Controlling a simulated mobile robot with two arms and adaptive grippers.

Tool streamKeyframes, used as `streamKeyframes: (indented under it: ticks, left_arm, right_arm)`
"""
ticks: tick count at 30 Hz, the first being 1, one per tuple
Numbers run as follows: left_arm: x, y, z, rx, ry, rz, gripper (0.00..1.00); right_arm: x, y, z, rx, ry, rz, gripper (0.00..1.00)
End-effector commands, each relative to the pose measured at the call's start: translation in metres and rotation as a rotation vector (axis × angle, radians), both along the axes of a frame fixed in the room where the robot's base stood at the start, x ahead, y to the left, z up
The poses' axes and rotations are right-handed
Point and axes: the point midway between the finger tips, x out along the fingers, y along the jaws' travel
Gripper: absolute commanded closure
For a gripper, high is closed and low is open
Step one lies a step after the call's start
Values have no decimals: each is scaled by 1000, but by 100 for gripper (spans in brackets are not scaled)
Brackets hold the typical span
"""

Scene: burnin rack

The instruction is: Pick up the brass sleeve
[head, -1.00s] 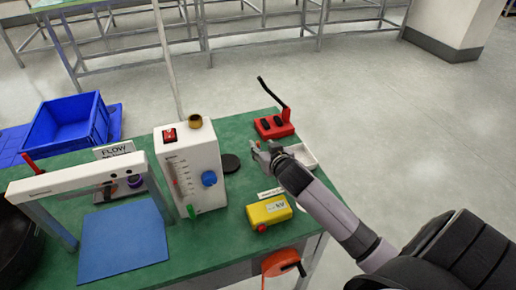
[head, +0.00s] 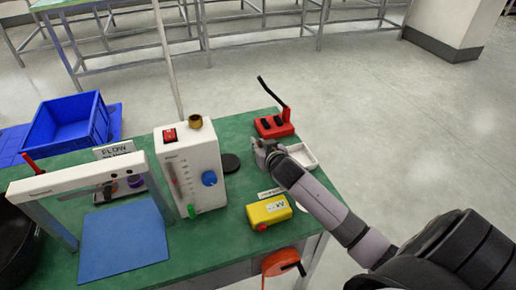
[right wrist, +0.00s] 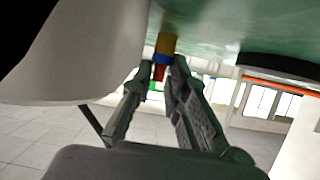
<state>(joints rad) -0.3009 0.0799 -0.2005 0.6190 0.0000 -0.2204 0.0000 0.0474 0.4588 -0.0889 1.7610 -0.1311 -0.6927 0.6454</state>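A brass-coloured ring (head: 195,121) sits on top of the white flow box in the head view. In the right wrist view, which looks upside down, a brass-yellow piece (right wrist: 167,44) appears at the green tabletop, with blue, red and green bands in line with it. I cannot tell whether these are one object. My right gripper (head: 259,147) is low over the table, between the black disc and the white tray. Its fingertips (right wrist: 162,67) are apart, with the coloured bands showing between them; contact is unclear. My left gripper is out of view.
The white flow box (head: 205,155) and black disc (head: 230,163) are left of my right gripper. The white tray (head: 302,155), red stand (head: 274,127) and yellow case (head: 269,212) surround it. A white frame (head: 80,172) and blue mat (head: 125,242) are at left.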

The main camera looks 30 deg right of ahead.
Motion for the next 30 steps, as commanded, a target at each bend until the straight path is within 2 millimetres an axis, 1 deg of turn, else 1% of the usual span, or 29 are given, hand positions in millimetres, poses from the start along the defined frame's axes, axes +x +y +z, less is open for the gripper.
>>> streamKeyframes:
  ticks: [1,5,6,14,19,23,26,30]
  left_arm:
    - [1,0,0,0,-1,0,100]
    - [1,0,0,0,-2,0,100]
    - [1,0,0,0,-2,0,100]
    - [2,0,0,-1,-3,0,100]
    - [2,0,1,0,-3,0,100]
    - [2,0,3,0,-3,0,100]
    - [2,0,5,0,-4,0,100]
    - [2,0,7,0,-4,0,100]
  right_arm:
    - [0,0,0,0,0,0,91]
    - [0,0,0,0,1,0,100]
    - [0,0,0,0,1,0,100]
    - [0,0,0,0,2,-1,100]
    - [0,0,10,0,-2,0,100]
    - [1,0,28,-2,-5,0,100]
    - [1,0,50,-1,-7,0,100]
    - [1,0,91,-3,-9,1,100]
